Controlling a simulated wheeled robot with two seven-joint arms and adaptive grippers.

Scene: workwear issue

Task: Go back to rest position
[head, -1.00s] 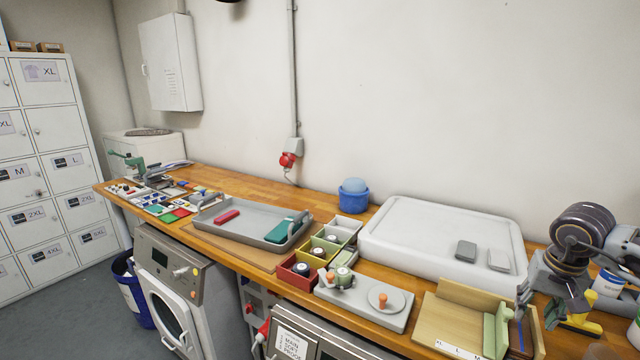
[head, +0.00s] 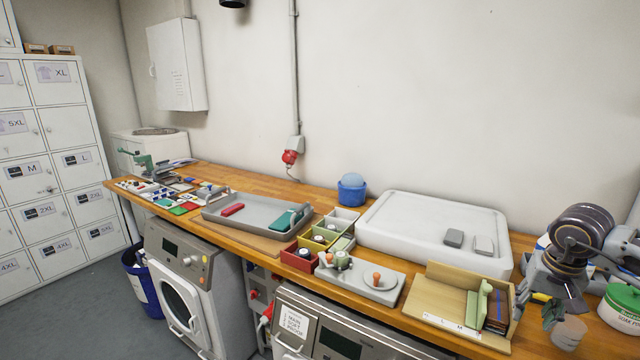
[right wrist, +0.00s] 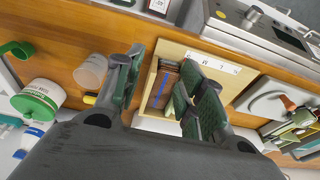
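My right gripper (head: 565,303) hangs at the right end of the wooden counter (head: 408,327), just right of the light wooden size box (head: 450,290). In the right wrist view its two green-padded fingers (right wrist: 163,92) stand well apart with nothing held between them. The box shows below and between the fingers there, with dark and coloured cards (right wrist: 163,86) and a green divider. The right gripper looks clear of the box. My left gripper does not show in either view.
A translucent cup (head: 568,333) and a white-and-green tub (head: 622,308) stand close to my right gripper.

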